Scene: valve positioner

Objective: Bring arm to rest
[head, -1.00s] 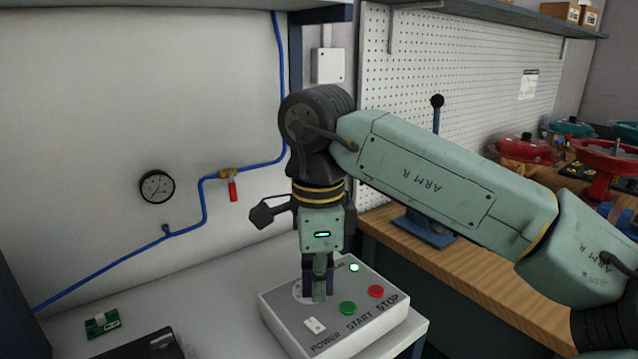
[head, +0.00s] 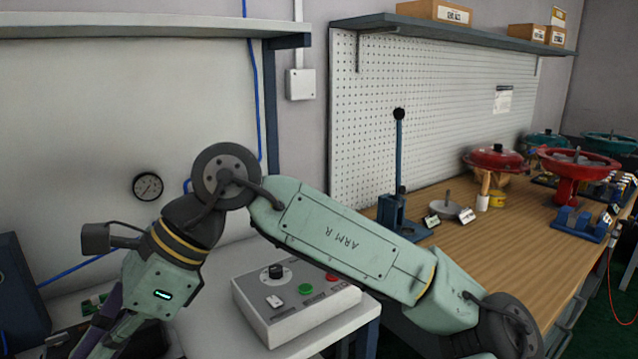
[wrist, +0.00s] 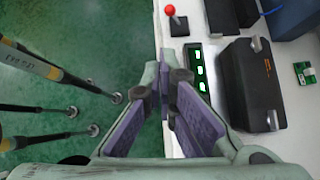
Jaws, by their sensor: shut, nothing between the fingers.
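My gripper (wrist: 165,95) is shut and empty. In the wrist view its purple-lined fingers come together above the edge of the white bench (wrist: 200,50), with the green floor to the left. In the head view my gripper is at the lower left, tilted down, with its tips cut off by the picture's bottom edge. My arm crosses the picture from there to the lower right. The control box (head: 300,318) with its black knob, white switch, green button and red button stands on the bench, to the right of my gripper and apart from it.
Below my gripper, the wrist view shows a black case (wrist: 250,85), a red-knobbed lever (wrist: 174,20), a strip with green lights (wrist: 197,70) and a small green board (wrist: 304,73). A wooden bench (head: 450,225) with red valves (head: 575,165) and a blue lever press (head: 398,195) stands right.

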